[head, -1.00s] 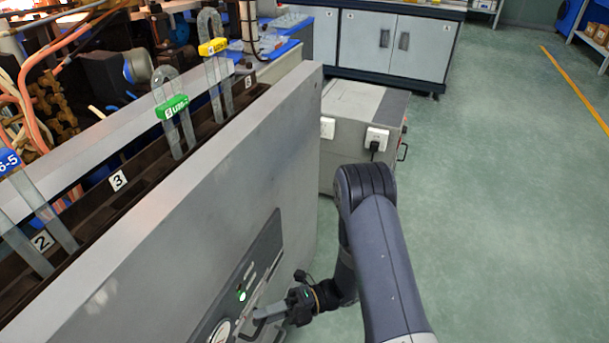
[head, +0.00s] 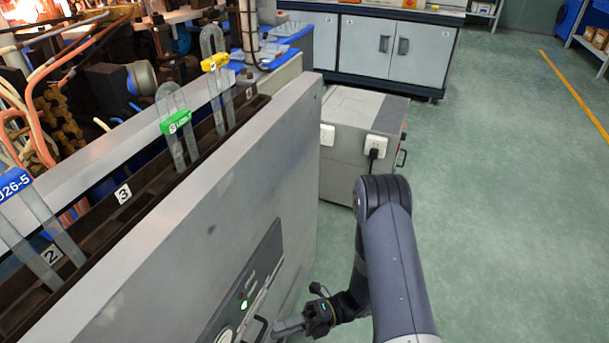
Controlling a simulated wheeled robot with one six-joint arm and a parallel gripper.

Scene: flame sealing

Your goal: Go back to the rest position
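My gripper (head: 290,326) is low in the head view, in front of the grey machine panel (head: 225,240). Its fingers point left toward the panel's control strip (head: 250,290), which has a lit green button (head: 244,304). I see nothing held in the fingers. They look close together, but they are too small and too near the frame's bottom edge to tell open from shut. I cannot tell whether they touch the panel.
Glass U-tubes with a green tag (head: 175,122), a yellow tag (head: 215,62) and a blue tag (head: 14,184) stand in a numbered rack behind the panel. A grey box (head: 365,130) with sockets stands beyond my arm. Green floor (head: 500,220) is clear at right.

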